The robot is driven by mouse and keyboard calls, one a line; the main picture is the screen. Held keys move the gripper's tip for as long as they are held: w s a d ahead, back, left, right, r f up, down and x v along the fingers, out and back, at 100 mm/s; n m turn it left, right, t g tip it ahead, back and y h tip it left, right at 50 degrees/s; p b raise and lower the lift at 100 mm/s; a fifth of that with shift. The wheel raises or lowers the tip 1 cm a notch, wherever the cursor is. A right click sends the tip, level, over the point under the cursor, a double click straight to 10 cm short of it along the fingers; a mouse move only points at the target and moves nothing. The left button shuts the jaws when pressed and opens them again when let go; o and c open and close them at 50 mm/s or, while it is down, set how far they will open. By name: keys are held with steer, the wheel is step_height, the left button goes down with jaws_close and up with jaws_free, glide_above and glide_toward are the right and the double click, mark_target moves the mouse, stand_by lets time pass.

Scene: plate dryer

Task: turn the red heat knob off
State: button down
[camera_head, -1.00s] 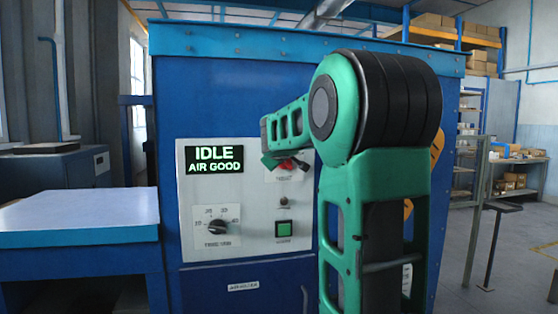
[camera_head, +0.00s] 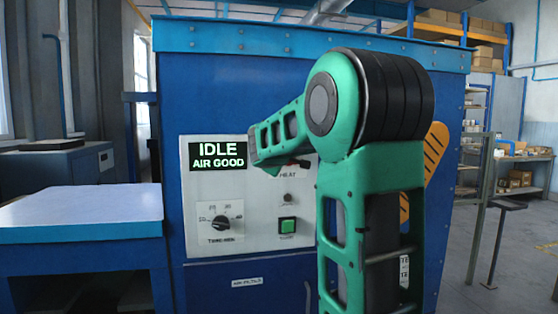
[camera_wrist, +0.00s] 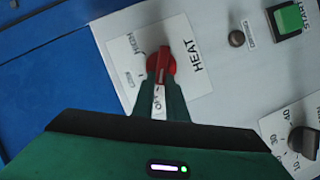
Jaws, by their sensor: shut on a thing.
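The red heat knob (camera_wrist: 161,62) shows in the wrist view on a white label marked HEAT, HIGH and OFF. Its white mark is at the lower end, toward the OFF lettering. My gripper (camera_wrist: 163,86) is shut on the knob, with its two dark fingers at the knob's lower end. In the head view my green arm reaches to the right part of the control panel (camera_head: 259,238) and mostly hides the knob, just above the word HEAT.
A display (camera_head: 218,155) reads IDLE, AIR GOOD. Below are a black timer knob (camera_head: 221,222), a small dark round part (camera_head: 288,199) and a green start button (camera_head: 287,225). A blue table (camera_head: 80,210) stands at the left.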

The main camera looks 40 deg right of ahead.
steer(key=shift+w+a+f, duration=0.2)
steer(key=shift+w, duration=0.05)
steer(key=c, duration=1.8)
jaws_free()
steer(key=shift+o, duration=0.2)
steer(key=shift+d+r, duration=0.1)
steer(key=shift+s+d, duration=0.1)
steer(key=v, duration=1)
steer(key=shift+a, duration=0.4)
steer(key=shift+s, duration=0.1)
steer(key=s+a+f+m+g+y, duration=0.35)
steer(key=s+f, duration=0.35)
steer(key=f, duration=0.4)
steer(key=s+a+f+m+g+y, duration=0.2)
steer(key=s+a+f+y, duration=0.15)
steer(key=s+f, duration=0.55)
steer(key=s+a+f+m+g+y, duration=0.3)
steer(key=s+a+f+g+y, duration=0.1)
steer(key=s+a+f, duration=0.7)
steer(key=s+a+y, duration=0.1)
steer(key=s+a, duration=0.1)
steer(key=s, duration=0.2)
steer(key=shift+a+f, duration=0.2)
steer(key=shift+f, duration=0.2)
